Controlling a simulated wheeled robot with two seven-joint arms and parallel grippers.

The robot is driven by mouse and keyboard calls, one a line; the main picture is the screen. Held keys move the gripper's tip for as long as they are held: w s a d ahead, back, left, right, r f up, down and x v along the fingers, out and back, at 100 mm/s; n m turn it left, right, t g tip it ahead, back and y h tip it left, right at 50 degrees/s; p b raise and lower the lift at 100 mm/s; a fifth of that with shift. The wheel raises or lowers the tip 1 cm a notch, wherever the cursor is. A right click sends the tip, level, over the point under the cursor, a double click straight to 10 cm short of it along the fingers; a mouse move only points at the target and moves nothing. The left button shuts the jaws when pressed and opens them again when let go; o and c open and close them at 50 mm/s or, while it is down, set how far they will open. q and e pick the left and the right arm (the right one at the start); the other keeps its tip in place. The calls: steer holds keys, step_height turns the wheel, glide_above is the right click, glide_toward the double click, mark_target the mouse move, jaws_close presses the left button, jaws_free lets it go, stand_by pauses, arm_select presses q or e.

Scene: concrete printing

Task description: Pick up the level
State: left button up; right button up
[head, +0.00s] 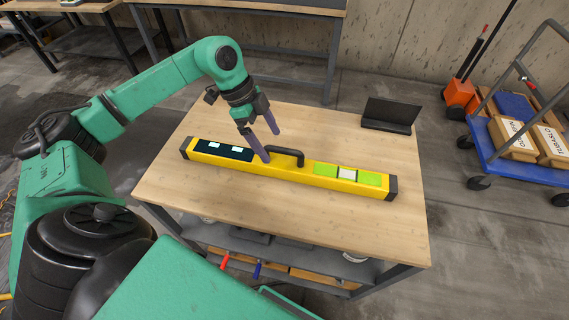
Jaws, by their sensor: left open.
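The level (325,182) is a long yellow bar with black end caps, a dark panel on its left part and green and white vial windows on its right part. It lies across the wooden table (200,204), tilted slightly down to the right. A black handle (288,153) rises from its middle. My left gripper (271,146) is open, with its purple-grey fingers pointing down. One finger is over the level just left of the handle, the other is farther back. Whether a finger touches the level cannot be told. My right gripper is not in view.
A black angled stand (390,115) is at the table's back right. A lower shelf holds some items. A blue cart (520,165) with boxes stands to the right on the concrete floor, near an orange pallet jack (461,94). The table's front is clear.

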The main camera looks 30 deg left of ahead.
mark_target(284, 162)
arm_select(q)
steer(key=p+x, duration=0.1)
steer(key=x, duration=0.7)
steer(key=shift+w+d+f+p, duration=0.1)
steer(key=shift+d+f+p, duration=0.2)
steer(key=shift+p, duration=0.1)
steer(key=shift+f, duration=0.15)
jaws_close()
steer(key=shift+w, duration=0.1)
